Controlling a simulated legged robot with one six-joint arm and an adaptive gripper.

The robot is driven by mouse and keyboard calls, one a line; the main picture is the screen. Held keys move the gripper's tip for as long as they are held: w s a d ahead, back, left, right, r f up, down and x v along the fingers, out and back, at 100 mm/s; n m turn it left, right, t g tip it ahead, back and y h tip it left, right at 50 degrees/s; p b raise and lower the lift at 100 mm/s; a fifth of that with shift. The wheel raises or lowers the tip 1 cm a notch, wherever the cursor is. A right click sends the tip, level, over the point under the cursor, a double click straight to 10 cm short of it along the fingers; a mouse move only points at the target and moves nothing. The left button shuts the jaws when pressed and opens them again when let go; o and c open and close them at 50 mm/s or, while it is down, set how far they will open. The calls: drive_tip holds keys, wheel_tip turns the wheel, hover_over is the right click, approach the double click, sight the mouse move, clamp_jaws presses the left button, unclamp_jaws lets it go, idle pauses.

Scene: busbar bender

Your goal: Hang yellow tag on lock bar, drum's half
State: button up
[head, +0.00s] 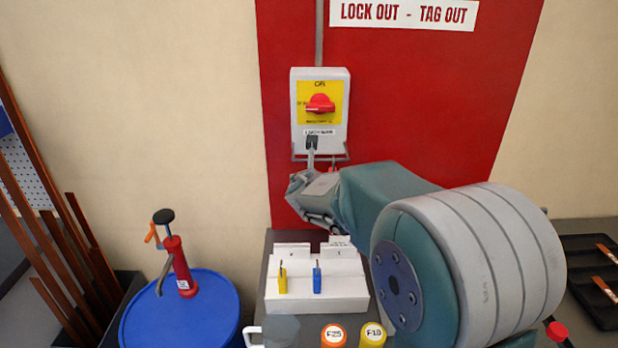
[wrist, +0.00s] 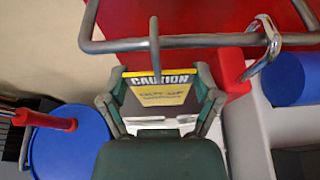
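The yellow tag (wrist: 160,92), marked CAUTION with a black band, is upright between the fingertips of my gripper (wrist: 159,70). The fingertips are at its two side edges and the gripper looks shut on it. Its grey hook (wrist: 154,45) rises from the top and crosses in front of the lock bar (wrist: 205,41), left of the red padlock; I cannot tell whether it is over the bar. In the head view my gripper (head: 316,195) is just below the lock bar (head: 300,159) under the switch box (head: 320,125). The tag is hidden there. The blue drum (head: 180,310) is at left.
A red padlock (wrist: 235,70) hangs on the bar's right half by its shackle (wrist: 267,45). A white stand (head: 340,290) with a yellow and a blue item is below my gripper. A red hand pump (head: 181,262) stands on the drum. Copper bars lean at far left.

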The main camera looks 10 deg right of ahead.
idle(0.4)
drive_tip(key=v, duration=1.2)
drive_tip(key=s+d+m+g+h, duration=0.1)
drive_tip(key=s+d+m+g, duration=0.1)
drive_tip(key=s+d+m, duration=0.5)
drive_tip(key=s+d+m+g+h, duration=0.1)
drive_tip(key=s+m+g+h, duration=0.1)
drive_tip(key=s+m, duration=0.65)
drive_tip(key=s+a+f+m+g+y, duration=0.2)
drive_tip(key=s+m, duration=0.3)
drive_tip(key=m, duration=0.4)
drive_tip(key=s+a+f+m+g+y, duration=0.1)
drive_tip(key=s+a+f+m+y, duration=0.2)
drive_tip(key=s+m, duration=0.3)
drive_tip(key=m, duration=0.3)
drive_tip(key=shift+s+a+f+g+y, duration=0.3)
drive_tip(key=shift+s+a+g+y, duration=0.05)
drive_tip(key=shift+g+y, duration=0.05)
